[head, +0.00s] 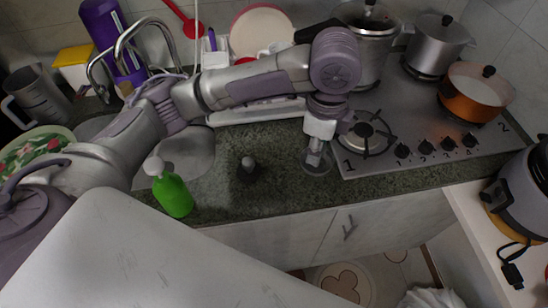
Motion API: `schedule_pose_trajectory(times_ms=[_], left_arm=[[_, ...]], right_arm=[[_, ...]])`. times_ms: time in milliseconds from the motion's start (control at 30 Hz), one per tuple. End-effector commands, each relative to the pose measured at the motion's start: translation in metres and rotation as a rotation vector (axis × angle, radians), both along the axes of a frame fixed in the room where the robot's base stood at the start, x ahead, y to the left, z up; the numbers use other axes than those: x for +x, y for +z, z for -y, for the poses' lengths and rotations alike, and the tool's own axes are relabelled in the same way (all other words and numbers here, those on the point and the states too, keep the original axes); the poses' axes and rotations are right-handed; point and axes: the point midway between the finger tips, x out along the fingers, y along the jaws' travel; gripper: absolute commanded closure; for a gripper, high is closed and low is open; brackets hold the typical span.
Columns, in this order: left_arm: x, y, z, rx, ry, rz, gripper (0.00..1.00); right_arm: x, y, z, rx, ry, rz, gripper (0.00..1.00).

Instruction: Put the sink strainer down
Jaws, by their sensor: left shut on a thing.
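My left gripper (316,158) is at the end of the arm that crosses the picture from the left. It points down over the dark green stone counter (280,190), just left of the hob. It is shut on the sink strainer (317,169), a small round grey metal disc mostly covered by the fingers. The disc is at or just above the counter; I cannot tell whether it touches. The sink (190,155) lies to the left, partly hidden by my arm. My right gripper is not in view.
A small dark stopper with a grey knob (248,163) stands on the counter left of the gripper. A green bottle (172,191) is further left. The hob (420,135) with pots is at the right. The counter between stopper and gripper is clear.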

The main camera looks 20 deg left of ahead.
Motion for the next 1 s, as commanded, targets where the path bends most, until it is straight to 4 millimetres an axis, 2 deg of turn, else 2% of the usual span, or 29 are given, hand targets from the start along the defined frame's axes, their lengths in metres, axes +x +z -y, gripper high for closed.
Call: schedule_pose_trajectory(times_ms=[100,267,367,733,1000], left_arm=[[0.003,0.003,0.012,0.000,-0.156,-0.003,1.00],[0.007,0.003,0.016,0.002,-0.255,-0.007,1.00],[0.016,-0.005,0.006,0.004,-0.264,-0.011,1.00],[0.068,-0.052,-0.055,0.005,-0.263,-0.010,1.00],[0.081,-0.070,-0.069,0.003,-0.268,-0.009,1.00]], right_arm=[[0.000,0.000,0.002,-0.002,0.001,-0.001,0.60],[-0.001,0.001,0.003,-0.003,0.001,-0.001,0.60],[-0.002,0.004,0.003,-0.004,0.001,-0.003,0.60],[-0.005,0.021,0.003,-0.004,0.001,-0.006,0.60],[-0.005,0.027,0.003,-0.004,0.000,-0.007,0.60]])
